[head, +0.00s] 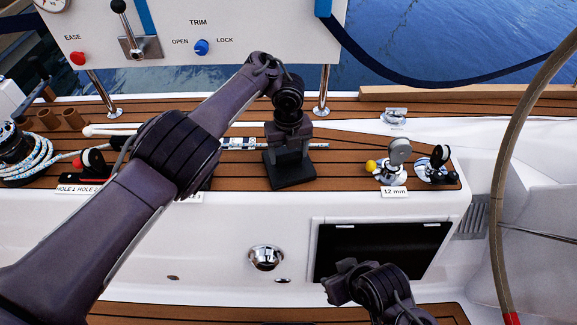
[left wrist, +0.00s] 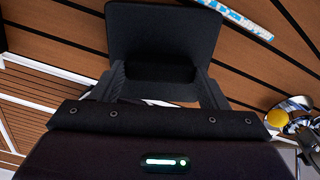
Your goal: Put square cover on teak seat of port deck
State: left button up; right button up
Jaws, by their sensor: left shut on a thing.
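The square cover (head: 291,179) is a black flat plate with a raised block on top. It is over the teak seat (head: 235,180) of the port deck, in the middle of the head view. My left gripper (head: 289,150) comes down from above and is shut on the cover's raised block. The left wrist view shows the cover (left wrist: 163,28) between the two fingers (left wrist: 160,78). Whether the plate touches the teak or hangs just above it cannot be told. My right gripper (head: 345,284) is low in front of the dark recess; its jaw opening is unclear.
A blue-and-white strip (head: 240,143) lies behind the cover. Two winch-like fittings (head: 397,160) with a "12 mm" label (head: 394,192) stand to the right. A coiled rope (head: 28,155) is at the left. A trim panel (head: 200,30) overhangs the back; a wheel rim (head: 497,190) is at the right.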

pick_arm(q)
jog(key=shift+f, duration=0.2)
pick_arm(e)
jog(key=shift+f, duration=0.2)
pick_arm(q)
jog(key=o, duration=1.3)
jog(key=shift+r, duration=0.3)
notch_tip(320, 180, up, 6)
jog(key=shift+r+p, duration=0.1)
jog(key=shift+p, duration=1)
jog(key=shift+r, duration=0.5)
pick_arm(e)
jog(key=shift+s+d+r+g+h, duration=0.25)
jog(key=shift+d+r, duration=0.1)
jog(key=shift+d, duration=0.15)
jog(key=shift+s+d+r+g+h, duration=0.15)
jog(key=shift+d+r+g, duration=0.1)
jog(key=shift+d+r, duration=0.15)
